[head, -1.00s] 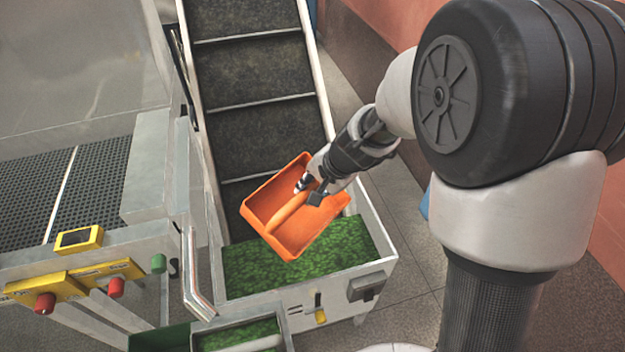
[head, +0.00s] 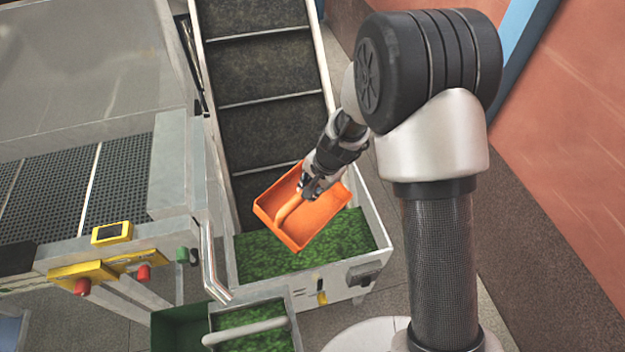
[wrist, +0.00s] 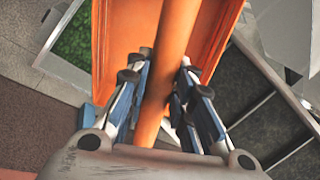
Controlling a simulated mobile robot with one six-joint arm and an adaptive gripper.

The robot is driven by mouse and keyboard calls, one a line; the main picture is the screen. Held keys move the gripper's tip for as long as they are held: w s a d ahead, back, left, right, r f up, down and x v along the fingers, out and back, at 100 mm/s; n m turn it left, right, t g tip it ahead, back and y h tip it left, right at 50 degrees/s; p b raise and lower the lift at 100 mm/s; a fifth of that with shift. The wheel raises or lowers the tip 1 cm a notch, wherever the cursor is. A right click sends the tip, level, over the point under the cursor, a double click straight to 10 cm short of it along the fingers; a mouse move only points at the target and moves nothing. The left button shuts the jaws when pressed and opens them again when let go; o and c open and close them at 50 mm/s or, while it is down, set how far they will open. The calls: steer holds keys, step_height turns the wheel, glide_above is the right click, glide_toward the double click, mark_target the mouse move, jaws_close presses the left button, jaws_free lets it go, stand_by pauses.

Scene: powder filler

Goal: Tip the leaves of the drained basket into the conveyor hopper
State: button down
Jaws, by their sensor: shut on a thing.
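An orange basket (head: 318,222) with an orange bar handle (head: 289,207) is held tilted above the conveyor hopper (head: 381,233). Its visible inside is bare orange, with no leaves seen in it. My gripper (head: 312,188) is shut on the handle, which also runs between the fingers in the wrist view (wrist: 160,98). Green leaves (head: 285,258) lie in the hopper below the basket. The basket's underside is hidden.
The dark ribbed conveyor belt (head: 264,75) rises behind the hopper. In front stands a green bin (head: 180,330) beside a smaller leaf-filled compartment with a pale bar handle (head: 245,332). A machine with a dark mesh bed (head: 110,185) is at left. Grey floor is at right.

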steer(key=shift+w+a+r+g+h+p, duration=0.2)
steer(key=shift+a+r+g+h+p, duration=0.15)
steer(key=shift+p, duration=3.55)
steer(key=shift+w+a+r+g+h+p, duration=0.15)
steer(key=shift+w+a+g+h+p, duration=0.7)
steer(key=shift+p, duration=0.25)
